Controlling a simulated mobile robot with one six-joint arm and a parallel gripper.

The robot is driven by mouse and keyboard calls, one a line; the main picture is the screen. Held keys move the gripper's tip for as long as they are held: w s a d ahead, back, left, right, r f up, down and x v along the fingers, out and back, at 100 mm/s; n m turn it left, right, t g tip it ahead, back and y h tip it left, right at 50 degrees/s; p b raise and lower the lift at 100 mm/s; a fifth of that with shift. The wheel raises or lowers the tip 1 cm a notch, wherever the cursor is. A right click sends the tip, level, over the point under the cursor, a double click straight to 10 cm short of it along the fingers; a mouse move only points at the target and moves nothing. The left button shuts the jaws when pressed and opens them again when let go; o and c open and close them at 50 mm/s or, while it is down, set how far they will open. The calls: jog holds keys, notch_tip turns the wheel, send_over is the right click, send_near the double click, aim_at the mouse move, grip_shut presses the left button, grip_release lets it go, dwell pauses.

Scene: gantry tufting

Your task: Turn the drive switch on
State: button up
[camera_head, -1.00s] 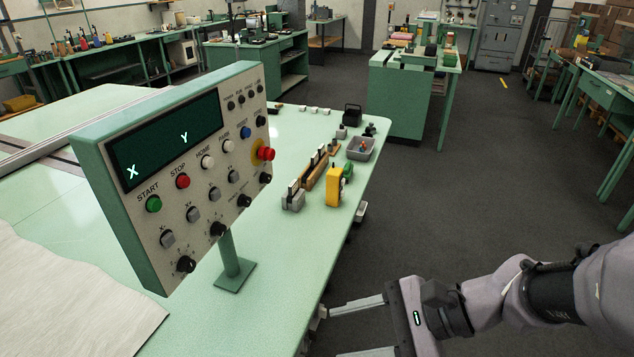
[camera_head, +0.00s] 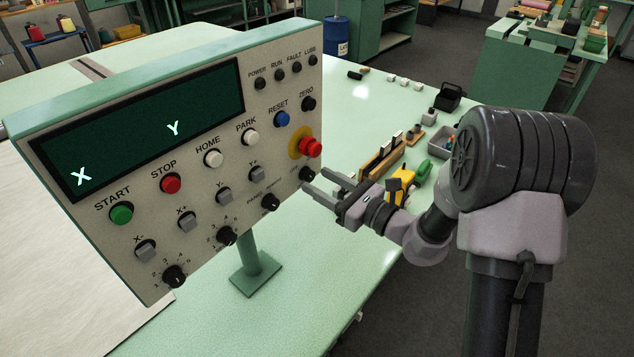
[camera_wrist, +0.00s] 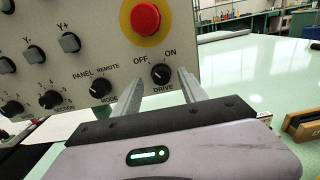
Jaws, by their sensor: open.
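The drive switch is a small black rotary knob (camera_wrist: 160,75) at the lower right of the control panel, with OFF and ON printed above it. Its pointer mark is too small for me to tell its setting surely. In the head view the knob (camera_head: 307,174) is close to my fingertips and partly covered. My gripper (camera_head: 315,181) is open and empty in front of the panel's lower right corner. In the wrist view the knob appears between the two fingers of my gripper (camera_wrist: 160,82). I cannot tell whether they touch it.
The green-framed control panel (camera_head: 150,190) stands on a post above the pale green table (camera_head: 300,310). A red emergency button (camera_head: 311,147) on a yellow ring is just above the drive switch. The mode knob (camera_wrist: 100,86) is to its left. Small tools and a yellow device (camera_head: 400,186) lie behind my gripper.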

jog(key=shift+x, duration=0.85)
jog(key=shift+c, duration=0.2)
grip_shut()
